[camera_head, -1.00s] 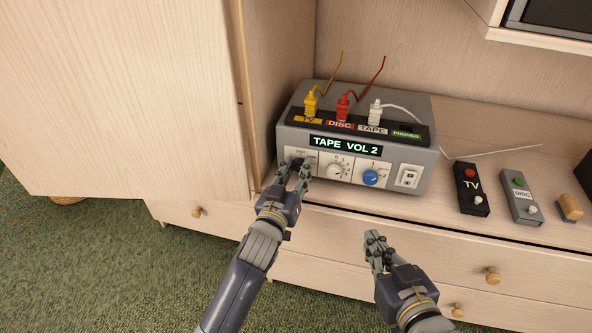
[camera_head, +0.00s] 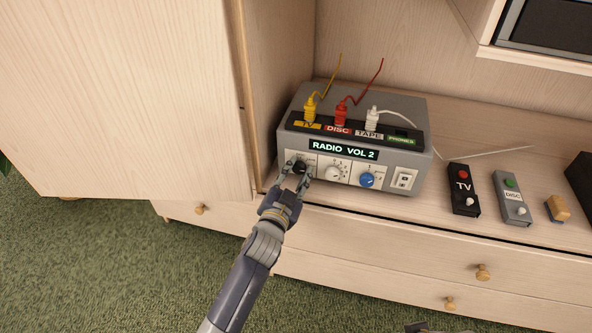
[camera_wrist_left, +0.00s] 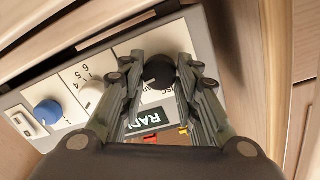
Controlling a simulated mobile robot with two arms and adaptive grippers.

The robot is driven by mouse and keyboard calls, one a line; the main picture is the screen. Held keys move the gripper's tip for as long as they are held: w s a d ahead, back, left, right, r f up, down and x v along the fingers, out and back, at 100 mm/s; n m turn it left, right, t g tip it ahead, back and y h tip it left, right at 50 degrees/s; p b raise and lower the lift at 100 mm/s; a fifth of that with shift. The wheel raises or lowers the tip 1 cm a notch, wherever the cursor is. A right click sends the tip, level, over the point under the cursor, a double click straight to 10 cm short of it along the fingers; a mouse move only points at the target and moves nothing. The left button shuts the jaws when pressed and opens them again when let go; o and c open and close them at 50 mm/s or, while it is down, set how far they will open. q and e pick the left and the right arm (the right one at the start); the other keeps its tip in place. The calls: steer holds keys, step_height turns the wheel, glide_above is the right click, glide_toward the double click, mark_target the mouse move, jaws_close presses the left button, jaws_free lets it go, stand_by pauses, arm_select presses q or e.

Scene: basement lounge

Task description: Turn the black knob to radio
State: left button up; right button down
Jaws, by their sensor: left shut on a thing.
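The grey amplifier box (camera_head: 415,168) stands on the cabinet top, and its display (camera_head: 344,149) reads "RADIO VOL 2". The black knob (camera_head: 301,167) is at the left end of its front panel. In the left wrist view the black knob (camera_wrist_left: 159,73) sits between my fingers, with a pale pointer mark on it. My left gripper (camera_head: 296,170) is shut on the knob, with a finger on either side. The fingers partly hide the labels around it. Only a sliver of my right gripper shows at the bottom edge of the head view.
A white knob (camera_head: 333,173) and a blue knob (camera_head: 367,180) are to the right of the black one. Yellow, red and white plugs stand on top of the box. A cabinet side wall (camera_head: 280,90) is close on the left. Two remotes (camera_head: 463,190) (camera_head: 511,198) lie to the right.

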arm_select(q)
steer(key=shift+r+m, duration=0.1)
steer(key=shift+m, duration=0.5)
steer(key=o, duration=1.1)
steer(key=v, duration=1.2)
